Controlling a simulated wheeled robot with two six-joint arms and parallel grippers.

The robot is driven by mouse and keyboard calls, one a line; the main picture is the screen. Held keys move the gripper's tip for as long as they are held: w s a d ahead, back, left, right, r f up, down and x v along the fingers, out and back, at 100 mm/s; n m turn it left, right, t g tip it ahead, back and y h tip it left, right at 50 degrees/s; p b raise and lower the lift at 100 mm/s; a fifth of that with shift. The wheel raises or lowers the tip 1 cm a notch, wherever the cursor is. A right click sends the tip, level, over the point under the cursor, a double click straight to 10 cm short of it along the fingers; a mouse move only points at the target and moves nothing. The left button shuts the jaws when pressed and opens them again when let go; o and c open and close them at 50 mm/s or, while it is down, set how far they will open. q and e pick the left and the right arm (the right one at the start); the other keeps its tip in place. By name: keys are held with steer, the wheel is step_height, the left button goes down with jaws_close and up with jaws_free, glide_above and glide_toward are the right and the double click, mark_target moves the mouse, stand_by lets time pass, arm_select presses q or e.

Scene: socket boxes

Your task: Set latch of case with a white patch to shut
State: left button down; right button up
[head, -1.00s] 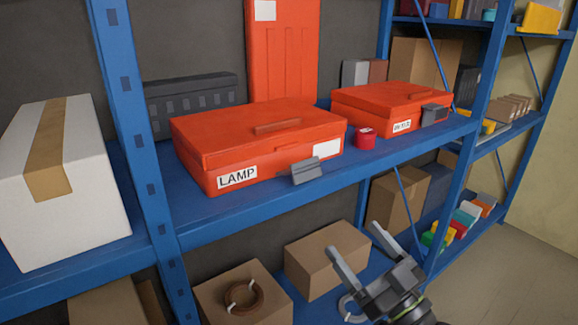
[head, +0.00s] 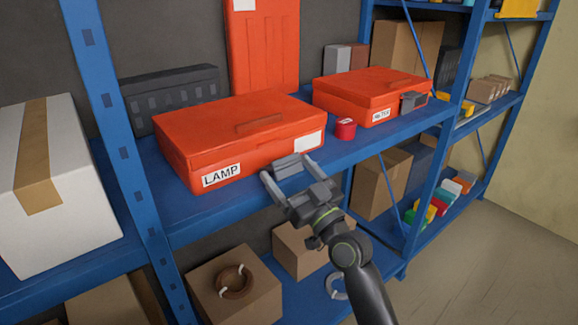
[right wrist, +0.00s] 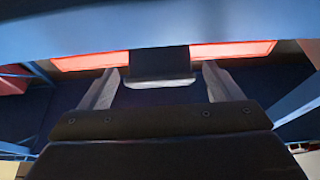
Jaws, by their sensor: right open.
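The orange case (head: 240,135) labelled LAMP sits on the blue shelf, with a plain white patch (head: 308,142) at the right of its front. Its grey latch (head: 287,164) sticks out from the lower front, hanging outward from the case. My right gripper (head: 289,172) is open at the latch, one finger on each side of it. In the right wrist view the latch (right wrist: 160,64) shows dark between the two spread fingers (right wrist: 160,85), with orange case strips on both sides. I cannot tell if a finger touches it. My left gripper is not in view.
A second orange case (head: 365,92) with a grey latch stands to the right, with a red roll (head: 345,129) between the cases. A blue upright (head: 110,110) and a white box (head: 45,180) are at the left. Cardboard boxes (head: 235,295) lie on the lower shelf.

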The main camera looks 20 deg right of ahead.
steer(key=shift+w+a+r, duration=0.1)
steer(key=shift+w, duration=0.2)
steer(key=shift+c, duration=0.4)
steer(key=c, duration=0.9)
steer(key=shift+r+p, duration=0.35)
steer(key=shift+p, duration=0.5)
steer(key=r+g+h+p, duration=0.1)
steer(key=g+p, duration=0.1)
steer(key=p, duration=0.5)
steer(key=w+r+g+h+p, duration=0.1)
steer(key=g+p, duration=0.2)
steer(key=p, duration=0.4)
steer(key=w+r+g+p, duration=0.1)
steer(key=g+p, duration=0.1)
steer(key=p, duration=0.6)
steer(key=shift+w+a+r+g+h, duration=0.15)
steer(key=shift+a+r+g+h, duration=0.25)
steer(key=shift+w+a+r+g+h+p, duration=0.15)
steer(key=shift+w+g+h+p, duration=0.2)
steer(key=shift+g+p, duration=0.55)
steer(key=shift+w+a+g+h, duration=0.15)
steer(key=shift+w+g+h, duration=0.3)
steer(key=shift+g, duration=0.45)
